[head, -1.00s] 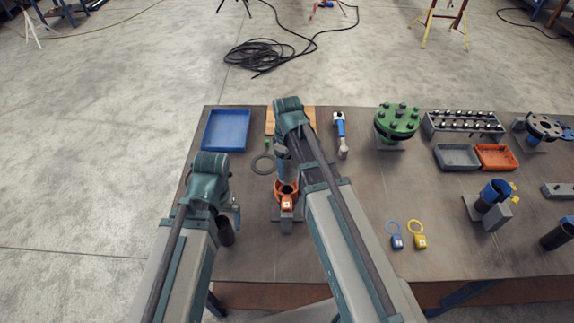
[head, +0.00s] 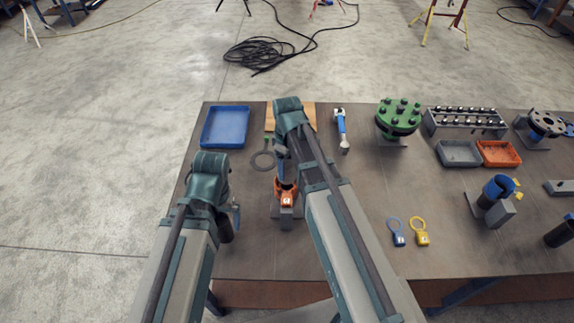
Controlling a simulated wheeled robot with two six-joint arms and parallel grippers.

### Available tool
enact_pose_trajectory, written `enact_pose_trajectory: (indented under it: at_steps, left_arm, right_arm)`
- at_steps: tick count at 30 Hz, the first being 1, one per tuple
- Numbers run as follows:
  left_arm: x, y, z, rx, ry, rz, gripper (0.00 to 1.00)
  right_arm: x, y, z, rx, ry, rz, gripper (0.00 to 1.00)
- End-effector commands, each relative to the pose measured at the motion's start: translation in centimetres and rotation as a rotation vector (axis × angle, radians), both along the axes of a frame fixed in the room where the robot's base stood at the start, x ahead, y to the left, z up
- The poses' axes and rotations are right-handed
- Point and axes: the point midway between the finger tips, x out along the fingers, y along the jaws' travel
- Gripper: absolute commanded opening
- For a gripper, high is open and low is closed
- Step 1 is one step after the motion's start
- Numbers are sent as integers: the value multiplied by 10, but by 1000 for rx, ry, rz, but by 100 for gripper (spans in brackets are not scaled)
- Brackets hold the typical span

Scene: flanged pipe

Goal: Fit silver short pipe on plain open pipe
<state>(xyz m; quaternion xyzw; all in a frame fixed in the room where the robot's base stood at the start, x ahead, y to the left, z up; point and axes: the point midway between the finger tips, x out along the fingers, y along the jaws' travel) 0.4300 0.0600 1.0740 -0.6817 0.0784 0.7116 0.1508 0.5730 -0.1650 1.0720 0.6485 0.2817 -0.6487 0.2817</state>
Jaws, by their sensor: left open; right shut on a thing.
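A short upright pipe with an orange collar and tag (head: 287,198) stands on a grey base near the table's left part; it may be the plain open pipe. My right gripper (head: 281,172) points down just above and behind its collar, mostly hidden by my own wrist. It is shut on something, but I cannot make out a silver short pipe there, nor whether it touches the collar. My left gripper (head: 236,214) is open at the left, beside a dark pipe (head: 225,230); its fingers are largely hidden by my wrist.
A green flange (head: 398,116), a blue-collared pipe (head: 499,188) and blue and yellow tags (head: 420,238) are to the right.

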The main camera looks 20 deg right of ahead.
Motion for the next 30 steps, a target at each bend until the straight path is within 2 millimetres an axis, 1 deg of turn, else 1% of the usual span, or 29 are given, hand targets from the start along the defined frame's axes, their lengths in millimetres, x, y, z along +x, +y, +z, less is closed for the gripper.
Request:
enact_pose_trajectory:
  at_steps: [8,25,30]
  left_arm:
    - [0,0,-1,0,0,0,100]
    - [0,0,-32,0,0,0,100]
    - [0,0,-35,0,0,0,100]
  right_arm:
    - [0,0,-1,0,0,0,0]
    - [0,0,-32,0,0,0,0]
    - [0,0,-35,0,0,0,0]
